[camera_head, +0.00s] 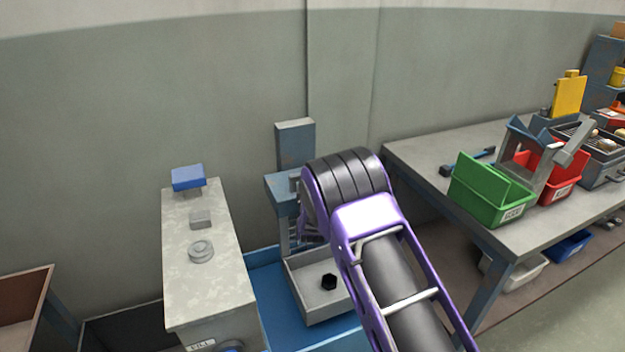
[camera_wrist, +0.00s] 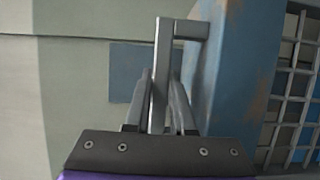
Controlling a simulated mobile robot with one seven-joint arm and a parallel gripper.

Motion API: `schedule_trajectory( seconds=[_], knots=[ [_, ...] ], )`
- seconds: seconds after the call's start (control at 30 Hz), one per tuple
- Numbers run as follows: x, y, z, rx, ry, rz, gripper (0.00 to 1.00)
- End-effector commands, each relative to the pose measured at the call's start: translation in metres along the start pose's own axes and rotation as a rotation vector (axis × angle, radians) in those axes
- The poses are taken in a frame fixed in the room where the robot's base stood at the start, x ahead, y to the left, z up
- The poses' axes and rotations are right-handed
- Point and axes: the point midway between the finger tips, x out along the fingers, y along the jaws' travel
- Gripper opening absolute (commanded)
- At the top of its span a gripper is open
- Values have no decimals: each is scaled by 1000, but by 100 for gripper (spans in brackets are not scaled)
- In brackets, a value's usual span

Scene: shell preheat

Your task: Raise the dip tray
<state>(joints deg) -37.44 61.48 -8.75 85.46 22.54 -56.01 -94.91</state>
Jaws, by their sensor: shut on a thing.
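The dip tray (camera_head: 312,312) appears to be the grey, shallow, open box below the blue upright, with a black hex-shaped piece (camera_head: 328,282) in it. My gripper (camera_wrist: 162,90) is shut on a grey bar handle (camera_wrist: 163,50) in the wrist view. The handle's arm joins the blue upright (camera_wrist: 235,80) beside it. In the head view, my purple and black arm hides my fingers and part of the blue upright (camera_head: 283,187). The right side of the tray is also behind my arm.
A blue basin (camera_head: 270,300) lies under the tray. A grey cabinet (camera_head: 205,270) stands to the left with a blue-topped piece (camera_head: 187,178) on it. A workbench (camera_head: 430,155) with a green bin (camera_head: 490,190) and a red bin (camera_head: 560,190) stands to the right. A metal grid (camera_wrist: 300,80) is at right in the wrist view.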

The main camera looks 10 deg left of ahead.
Motion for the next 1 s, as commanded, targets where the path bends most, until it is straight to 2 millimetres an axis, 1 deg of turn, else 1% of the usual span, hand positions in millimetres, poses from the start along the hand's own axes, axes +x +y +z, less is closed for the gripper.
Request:
schedule_trajectory(
  seconds=[0.03, 0.37, 0.4, 0.53, 0.83, 0.93, 1.0],
  knots=[
    [1, 6, 0, 2, 0, 9, 0],
    [2, 9, -1, 3, 0, 13, 0],
    [2, 9, -1, 3, 0, 14, 30],
    [2, 8, -1, 3, 0, 12, 52],
    [-1, 4, -1, 1, 1, 5, 52],
    [-7, 4, -1, 1, 1, 4, 52],
    [-16, 5, -2, 0, 2, 4, 52]
  ],
)
